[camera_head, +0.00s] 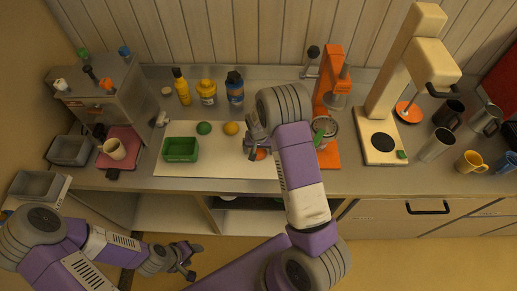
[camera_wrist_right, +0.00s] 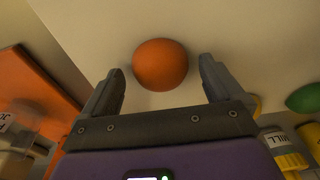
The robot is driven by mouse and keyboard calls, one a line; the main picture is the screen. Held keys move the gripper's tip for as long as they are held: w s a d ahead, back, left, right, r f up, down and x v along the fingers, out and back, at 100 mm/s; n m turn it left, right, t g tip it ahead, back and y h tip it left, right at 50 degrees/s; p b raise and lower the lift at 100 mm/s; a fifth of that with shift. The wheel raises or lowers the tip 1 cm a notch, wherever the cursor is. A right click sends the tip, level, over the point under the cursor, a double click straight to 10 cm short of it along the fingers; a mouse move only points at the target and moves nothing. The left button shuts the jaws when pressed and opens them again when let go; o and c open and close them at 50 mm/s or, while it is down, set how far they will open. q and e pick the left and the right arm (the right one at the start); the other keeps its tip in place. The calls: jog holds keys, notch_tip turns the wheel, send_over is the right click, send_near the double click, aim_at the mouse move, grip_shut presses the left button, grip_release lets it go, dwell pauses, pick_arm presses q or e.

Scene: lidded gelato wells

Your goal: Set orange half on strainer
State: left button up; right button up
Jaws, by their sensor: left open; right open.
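An orange half (camera_head: 261,154) lies on the white board, partly hidden by my right gripper in the head view. In the right wrist view the orange half (camera_wrist_right: 160,63) shows its rounded orange skin. My right gripper (camera_head: 253,145) is open and points down at it. In the right wrist view the fingers stand on either side of the orange half, with gaps to both; their exact height is unclear. An orange press (camera_head: 331,85) stands to the right, with a round, strainer-like metal part (camera_head: 330,127) partly hidden by my right arm. My left gripper (camera_head: 192,262) is open and empty, in front of the counter.
A green tray (camera_head: 181,149), a green ball (camera_head: 204,128) and a yellow-orange ball (camera_head: 230,128) are on the white board (camera_head: 220,165). Bottles (camera_head: 206,92) stand behind. A cream machine (camera_head: 383,125), mugs and tumblers stand at right; a metal dispenser (camera_head: 115,95) stands at left.

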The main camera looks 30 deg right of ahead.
aim_at(258, 153)
pick_arm(q)
jog(key=shift+f, duration=0.15)
pick_arm(e)
notch_tip(258, 153, up, 12)
jog(key=s, duration=0.1)
jog(key=shift+a+f, duration=0.15)
jog(key=shift+a, duration=0.25)
